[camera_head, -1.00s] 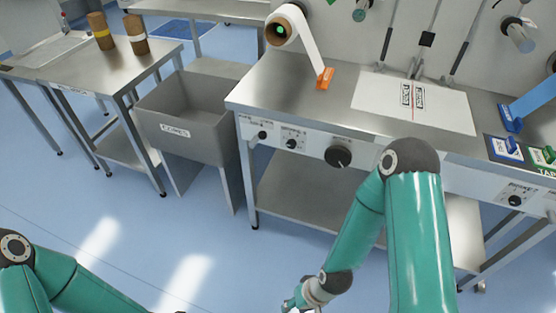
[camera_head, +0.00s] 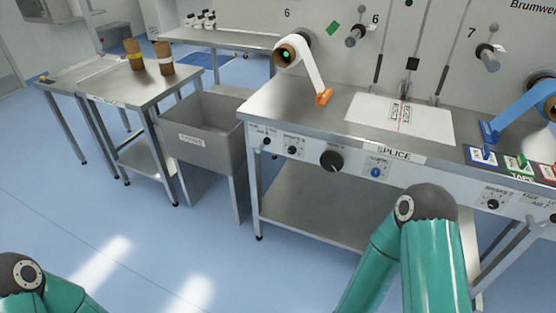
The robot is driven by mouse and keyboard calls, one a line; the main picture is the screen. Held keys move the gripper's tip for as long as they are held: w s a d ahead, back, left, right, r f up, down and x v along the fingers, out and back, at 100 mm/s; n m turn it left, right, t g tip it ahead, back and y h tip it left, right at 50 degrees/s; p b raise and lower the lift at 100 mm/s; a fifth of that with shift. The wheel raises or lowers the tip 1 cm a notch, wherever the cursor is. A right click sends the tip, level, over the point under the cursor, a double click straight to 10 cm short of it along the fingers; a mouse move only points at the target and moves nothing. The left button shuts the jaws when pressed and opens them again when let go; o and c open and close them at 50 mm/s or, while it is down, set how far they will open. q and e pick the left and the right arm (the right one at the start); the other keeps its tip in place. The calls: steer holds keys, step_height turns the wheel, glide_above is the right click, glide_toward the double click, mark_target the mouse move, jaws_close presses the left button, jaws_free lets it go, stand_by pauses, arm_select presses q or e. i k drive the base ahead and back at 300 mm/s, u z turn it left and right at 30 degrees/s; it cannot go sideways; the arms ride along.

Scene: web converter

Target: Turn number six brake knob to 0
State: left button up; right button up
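On the front panel of the splice table (camera_head: 300,190), under the white roll, are a small black knob (camera_head: 266,141), a second small black knob (camera_head: 292,150) with a label that looks like "BRAKE 6", and a large black knob (camera_head: 331,161). The label and the pointer setting are too small to read surely. A blue button (camera_head: 376,172) is right of the large knob. Another small knob (camera_head: 492,203), labelled like "BRAKE 7", is at the right. Both my arms enter at the bottom, the right one in front of the splice table, but neither gripper shows.
A white roll (camera_head: 289,53) hangs above the splice table's left end, its web reaching an orange clip (camera_head: 324,97). A grey bin (camera_head: 212,130) stands left of the table. A side table (camera_head: 110,80) carries brown cores (camera_head: 165,58). Blue floor is open at the front left.

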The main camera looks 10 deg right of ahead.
mark_target(292, 149)
steer(key=z, duration=0.15)
steer(key=i, duration=0.9)
steer(key=u, duration=0.05)
